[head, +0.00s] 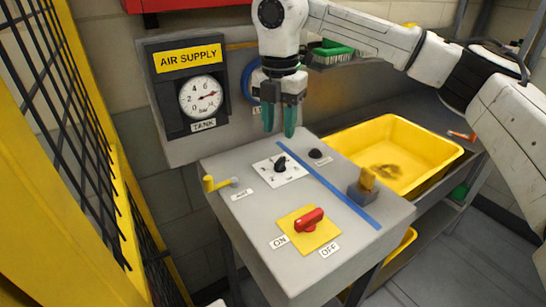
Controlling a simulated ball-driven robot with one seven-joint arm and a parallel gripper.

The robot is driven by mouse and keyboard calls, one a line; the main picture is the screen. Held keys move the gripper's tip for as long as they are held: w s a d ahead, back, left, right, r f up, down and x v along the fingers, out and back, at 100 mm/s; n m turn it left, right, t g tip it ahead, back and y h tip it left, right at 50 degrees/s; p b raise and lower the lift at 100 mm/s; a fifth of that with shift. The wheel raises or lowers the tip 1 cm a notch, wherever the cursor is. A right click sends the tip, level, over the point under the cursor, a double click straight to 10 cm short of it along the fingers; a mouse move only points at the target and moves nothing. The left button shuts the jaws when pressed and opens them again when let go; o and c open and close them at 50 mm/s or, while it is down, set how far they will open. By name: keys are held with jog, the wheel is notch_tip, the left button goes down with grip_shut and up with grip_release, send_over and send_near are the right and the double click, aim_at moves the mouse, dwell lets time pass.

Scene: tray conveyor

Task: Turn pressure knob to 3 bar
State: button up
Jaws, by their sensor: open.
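The small black pressure knob (280,164) sits on a white square dial plate (293,174) on the sloped grey panel (240,237). The plate's markings are too small to read.
A red ON/OFF handle (309,220) on a yellow plate is at the panel's front. A yellow tray (440,158) stands at right. Metal mesh (70,120) bounds the left.

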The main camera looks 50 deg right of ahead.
aim_at(278, 162)
notch_tip(278, 162, down, 9)
jog(key=shift+f, duration=0.2)
jog(key=shift+c, duration=0.4)
grip_shut()
